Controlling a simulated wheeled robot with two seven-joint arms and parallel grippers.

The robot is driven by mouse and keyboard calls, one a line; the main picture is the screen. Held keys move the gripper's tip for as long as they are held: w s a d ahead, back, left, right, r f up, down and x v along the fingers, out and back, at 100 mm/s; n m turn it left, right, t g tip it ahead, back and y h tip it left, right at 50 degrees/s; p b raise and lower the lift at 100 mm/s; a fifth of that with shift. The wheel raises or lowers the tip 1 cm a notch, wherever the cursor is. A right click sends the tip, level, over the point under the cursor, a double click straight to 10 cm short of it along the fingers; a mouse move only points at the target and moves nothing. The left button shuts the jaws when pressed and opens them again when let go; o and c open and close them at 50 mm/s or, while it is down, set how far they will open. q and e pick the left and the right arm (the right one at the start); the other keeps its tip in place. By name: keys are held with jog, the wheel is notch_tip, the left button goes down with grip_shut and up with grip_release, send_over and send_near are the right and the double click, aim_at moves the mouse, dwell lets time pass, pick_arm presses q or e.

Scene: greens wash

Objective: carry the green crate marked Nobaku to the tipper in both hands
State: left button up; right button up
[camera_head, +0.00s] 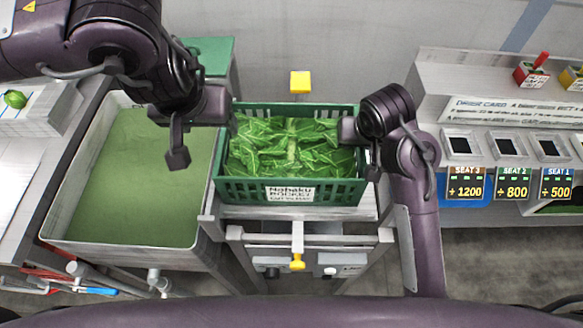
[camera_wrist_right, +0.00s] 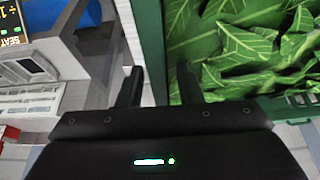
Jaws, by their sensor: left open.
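The green crate marked Nobaku (camera_head: 232,190) sits level on a metal stand, full of green leaves (camera_head: 290,145). Its label (camera_head: 290,194) faces me. My left gripper (camera_head: 205,140) is open at the crate's left wall, one finger outside over the basin, the other close to the rim. My right gripper (camera_head: 362,150) is at the right wall. In the right wrist view its two fingers (camera_wrist_right: 160,86) are apart, with the crate wall (camera_wrist_right: 152,45) between them; the right finger is on the leaf side. I cannot tell which thing is the tipper.
A basin of green water (camera_head: 135,180) stands left of the crate. Under the crate is a metal stand (camera_head: 300,213) with a yellow knob (camera_head: 298,262). A yellow block (camera_head: 300,82) is behind it. A counter with priced seat panels (camera_head: 510,185) stands at the right.

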jog(key=o, duration=0.8)
jog(key=shift+r, duration=0.25)
send_over(361, 195)
jog(key=s, duration=0.2)
jog(key=shift+r, duration=0.25)
